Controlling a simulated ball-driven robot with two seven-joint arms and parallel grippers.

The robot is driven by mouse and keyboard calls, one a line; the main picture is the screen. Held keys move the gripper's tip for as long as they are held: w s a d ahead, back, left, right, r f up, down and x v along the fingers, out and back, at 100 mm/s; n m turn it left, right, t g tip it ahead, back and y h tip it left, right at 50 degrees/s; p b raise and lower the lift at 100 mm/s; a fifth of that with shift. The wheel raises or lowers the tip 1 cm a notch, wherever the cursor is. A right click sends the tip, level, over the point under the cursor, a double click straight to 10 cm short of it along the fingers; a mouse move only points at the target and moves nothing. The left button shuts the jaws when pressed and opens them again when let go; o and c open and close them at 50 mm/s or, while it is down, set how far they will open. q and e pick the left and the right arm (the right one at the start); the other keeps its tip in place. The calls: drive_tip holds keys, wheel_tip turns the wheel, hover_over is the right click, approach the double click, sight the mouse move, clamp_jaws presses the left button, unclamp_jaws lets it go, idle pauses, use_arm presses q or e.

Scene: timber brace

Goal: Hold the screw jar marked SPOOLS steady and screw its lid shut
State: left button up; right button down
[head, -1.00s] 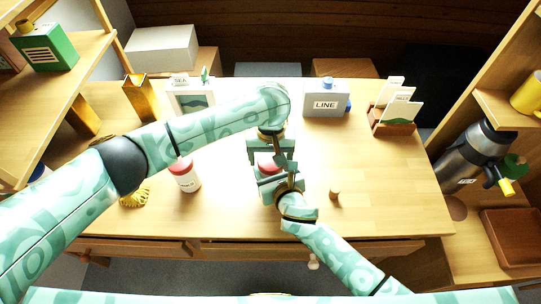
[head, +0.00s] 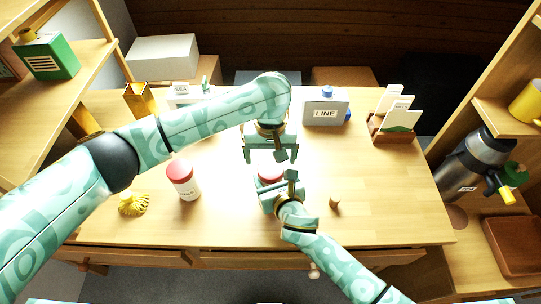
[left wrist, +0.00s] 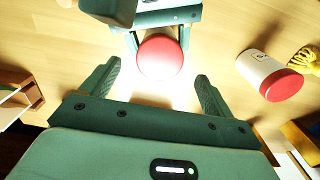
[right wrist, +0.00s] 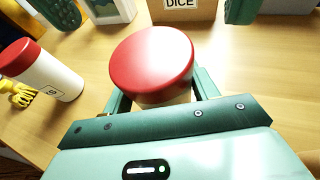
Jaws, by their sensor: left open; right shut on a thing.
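A jar with a red lid (head: 270,174) stands on the desk in my right gripper (head: 282,190). The right wrist view shows the red lid (right wrist: 150,60) on top and a little pale jar body (right wrist: 172,99) between the fingers. Its label is hidden, so I cannot read SPOOLS, nor tell how tight the lid is. My left gripper (head: 267,156) is open and empty above the lid, pointing down. In the left wrist view the lid (left wrist: 160,57) lies just beyond the two spread fingers, apart from them.
A second white jar with a red lid (head: 184,181) stands to the left, near a yellow object (head: 133,204). A small wooden peg (head: 335,203) lies at right. A LINE box (head: 325,112) and a card holder (head: 391,130) stand behind.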

use_arm(q)
drive_tip(key=shift+o, duration=0.7)
wheel_tip(320, 180, up, 12)
use_arm(e)
drive_tip(key=shift+c, duration=1.8)
unclamp_jaws()
use_arm(q)
drive_tip(key=shift+s+r+p, duration=0.15)
drive_tip(key=shift+r+p, duration=2.1)
drive_tip(key=shift+r, duration=0.45)
use_arm(e)
drive_tip(key=v, duration=1.6)
drive_tip(key=shift+s, duration=0.2)
drive_tip(key=shift+d, duration=0.1)
